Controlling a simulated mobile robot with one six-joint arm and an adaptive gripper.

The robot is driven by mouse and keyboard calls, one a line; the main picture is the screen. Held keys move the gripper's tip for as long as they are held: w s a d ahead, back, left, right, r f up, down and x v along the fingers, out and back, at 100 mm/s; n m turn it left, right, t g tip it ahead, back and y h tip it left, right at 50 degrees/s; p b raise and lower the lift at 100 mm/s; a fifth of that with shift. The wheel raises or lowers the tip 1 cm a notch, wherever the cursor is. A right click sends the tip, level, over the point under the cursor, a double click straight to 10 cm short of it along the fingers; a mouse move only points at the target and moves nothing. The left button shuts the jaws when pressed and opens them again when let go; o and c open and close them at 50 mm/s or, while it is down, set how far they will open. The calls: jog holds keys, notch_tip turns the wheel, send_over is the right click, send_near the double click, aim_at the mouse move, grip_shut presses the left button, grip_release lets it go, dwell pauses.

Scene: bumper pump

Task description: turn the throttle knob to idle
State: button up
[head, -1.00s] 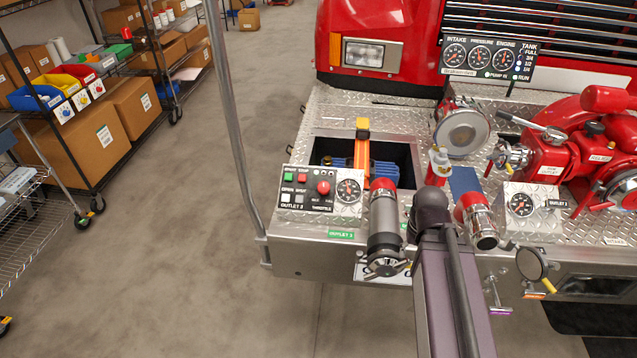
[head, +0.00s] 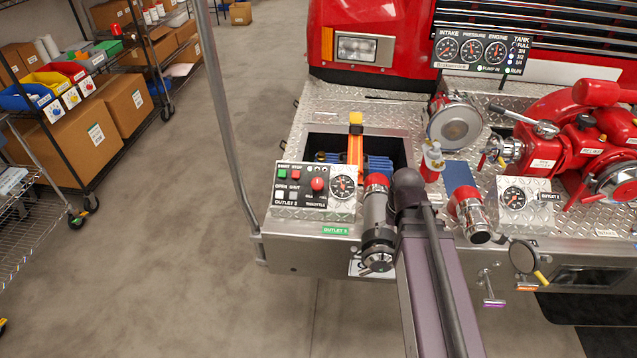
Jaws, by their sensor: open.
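The throttle knob (head: 317,184) is a small red knob on the black control panel (head: 303,205), left of centre in the head view. "THROTTLE" is lettered below it. The small marks around it are too fine to read, and I cannot tell where it points. A round gauge (head: 343,187) sits just right of it. My dark arm link rises from the bottom edge to a rounded joint right of the panel, apart from the knob in the picture. My gripper does not show. Nothing visible covers the knob.
A metal outlet pipe (head: 376,218) with a red collar stands between panel and arm. An orange and yellow bar (head: 355,145) rises behind the panel over an open well. A tall metal pole (head: 231,130) stands left. A second outlet (head: 469,214) lies right.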

jog(key=w+a+r+m+y+p, duration=0.1)
jog(key=w+a+r+m+p, duration=0.3)
jog(key=w+a, duration=0.7)
notch_tip(320, 180, up, 4)
jog(key=m+t+y+p, duration=0.1)
jog(key=p, duration=0.2)
send_over(318, 182)
jog(key=s+d, duration=0.1)
jog(key=d, duration=0.1)
jog(key=shift+s+d+r, duration=0.1)
jog(key=shift+s+d, duration=0.1)
jog(key=shift+s, duration=0.05)
jog(key=b+x, duration=1.3)
jog(key=shift+w+f, duration=0.1)
jog(key=shift+f, duration=0.25)
jog(key=shift+a, duration=0.1)
jog(key=shift+c, duration=0.2)
jog(key=c, duration=1.1)
